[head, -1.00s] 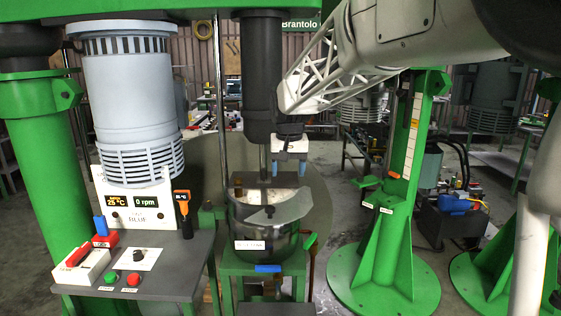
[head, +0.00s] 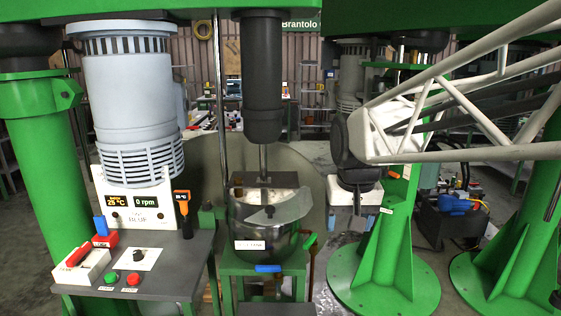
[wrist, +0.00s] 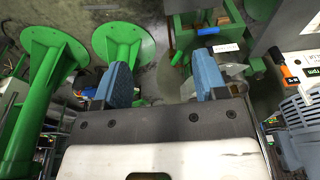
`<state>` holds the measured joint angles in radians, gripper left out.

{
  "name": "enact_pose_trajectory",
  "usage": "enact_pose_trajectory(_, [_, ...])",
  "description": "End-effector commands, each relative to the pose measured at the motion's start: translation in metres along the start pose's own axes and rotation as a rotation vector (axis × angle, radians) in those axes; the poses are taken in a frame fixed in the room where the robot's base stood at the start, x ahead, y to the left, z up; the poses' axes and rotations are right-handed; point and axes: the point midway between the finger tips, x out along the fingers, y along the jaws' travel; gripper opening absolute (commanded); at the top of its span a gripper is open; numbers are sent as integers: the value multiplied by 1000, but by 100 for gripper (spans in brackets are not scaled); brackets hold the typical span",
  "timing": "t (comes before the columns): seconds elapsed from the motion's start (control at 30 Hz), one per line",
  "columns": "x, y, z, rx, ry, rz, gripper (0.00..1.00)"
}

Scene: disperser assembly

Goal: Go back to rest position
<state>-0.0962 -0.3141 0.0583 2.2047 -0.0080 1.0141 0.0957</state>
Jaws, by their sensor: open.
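A control bench (head: 160,270) with buttons and a red-handled tool stands at front left, below a blue-grey motor (head: 130,100). A green column (head: 38,150) stands at the far left. The vessel sits on a green stand (head: 235,265). Open floor lies between the vessel and the right column.

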Motion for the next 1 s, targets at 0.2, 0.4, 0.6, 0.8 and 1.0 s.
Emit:
enact_pose_trajectory(0.2, [6,18,56,7,16,4,66])
enact_pose_trajectory(0.4, [17,30,104,12,29,9,66])
enact_pose_trajectory(0.6, [31,41,152,19,41,14,66])
enact_pose_trajectory(0.8, [44,47,187,21,50,18,66])
enact_pose_trajectory(1.0, [50,49,201,22,54,20,66])
